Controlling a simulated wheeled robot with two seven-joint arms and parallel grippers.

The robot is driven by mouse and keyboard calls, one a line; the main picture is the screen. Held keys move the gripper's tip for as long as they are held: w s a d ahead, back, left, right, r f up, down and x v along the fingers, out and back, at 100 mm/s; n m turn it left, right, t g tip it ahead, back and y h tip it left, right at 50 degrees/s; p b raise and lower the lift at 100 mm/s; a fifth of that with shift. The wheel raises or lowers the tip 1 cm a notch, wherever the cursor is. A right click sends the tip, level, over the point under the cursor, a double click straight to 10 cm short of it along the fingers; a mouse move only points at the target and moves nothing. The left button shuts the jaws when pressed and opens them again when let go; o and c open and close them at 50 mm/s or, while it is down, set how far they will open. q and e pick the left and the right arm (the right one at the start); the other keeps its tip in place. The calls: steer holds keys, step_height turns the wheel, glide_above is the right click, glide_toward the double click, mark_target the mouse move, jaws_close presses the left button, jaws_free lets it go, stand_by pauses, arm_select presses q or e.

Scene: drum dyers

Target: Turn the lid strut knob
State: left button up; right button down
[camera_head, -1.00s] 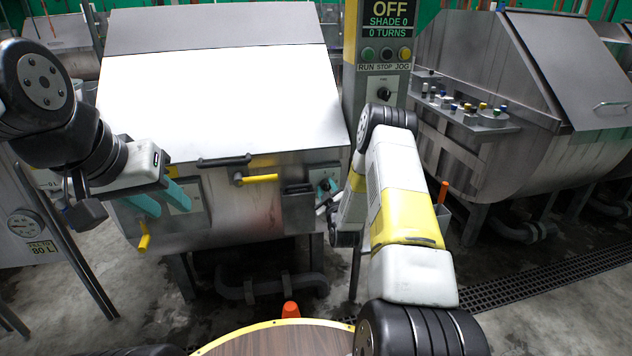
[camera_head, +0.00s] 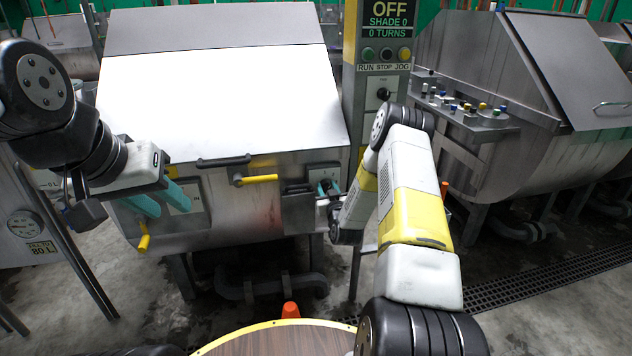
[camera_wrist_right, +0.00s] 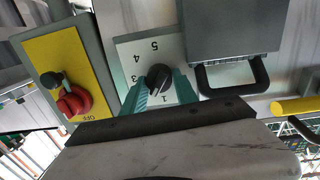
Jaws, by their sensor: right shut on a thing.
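The lid strut knob appears to be the black round knob (camera_wrist_right: 157,74) on a white dial plate (camera_wrist_right: 139,47) numbered up to 5, seen in the right wrist view. My right gripper (camera_wrist_right: 159,88) has its teal fingers on both sides of this knob and is shut on it. In the head view the right gripper (camera_head: 329,188) reaches the front right of the drum machine (camera_head: 250,210); the knob is small and partly hidden there. My left gripper (camera_head: 162,200) is open and empty, its teal fingers apart in front of the machine's left side.
A red switch (camera_wrist_right: 75,101) on a yellow plate sits beside the dial in the right wrist view. A black handle (camera_wrist_right: 232,88) and yellow bar (camera_wrist_right: 292,106) lie on the other side. A round wooden table (camera_head: 280,340) stands in front.

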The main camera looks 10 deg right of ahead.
steer(key=shift+m, duration=0.8)
steer(key=c, duration=1.2)
jaws_free()
steer(key=shift+c, duration=0.2)
steer(key=shift+s, duration=0.1)
steer(key=s, duration=0.7)
steer(key=shift+s+r, duration=0.15)
steer(key=shift+s, duration=0.2)
